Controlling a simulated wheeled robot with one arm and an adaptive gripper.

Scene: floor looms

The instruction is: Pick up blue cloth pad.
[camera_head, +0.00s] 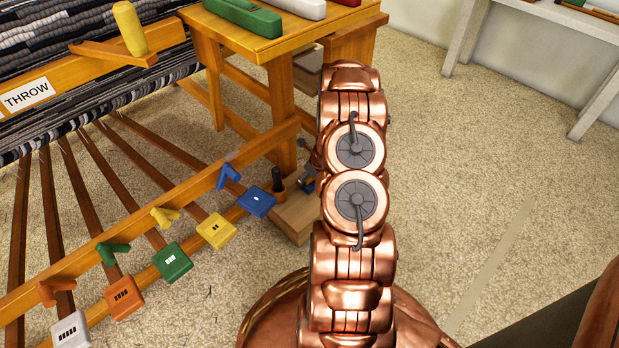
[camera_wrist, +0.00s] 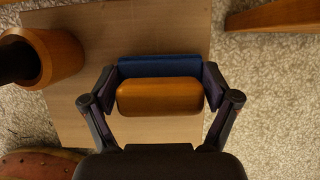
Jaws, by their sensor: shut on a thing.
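The blue cloth pad (camera_wrist: 158,66) shows in the wrist view as a dark blue block with a rounded wooden piece (camera_wrist: 160,97) against its near side. My gripper (camera_wrist: 161,86) has one finger at each side of it and is shut on it. Below it is a pale wooden board (camera_wrist: 140,18); I cannot tell whether the pad touches the board. In the head view, my gripper (camera_head: 306,170) is small and partly hidden behind my copper arm, over the board (camera_head: 296,222); a bit of blue (camera_head: 309,184) shows there.
A wooden cup (camera_wrist: 62,62) with a dark thing in it stands left of the gripper. The loom's orange frame (camera_head: 235,165) and coloured pedals, including a blue one (camera_head: 257,203), lie to the left. An orange bench (camera_head: 235,38) stands behind. Carpet on the right is clear.

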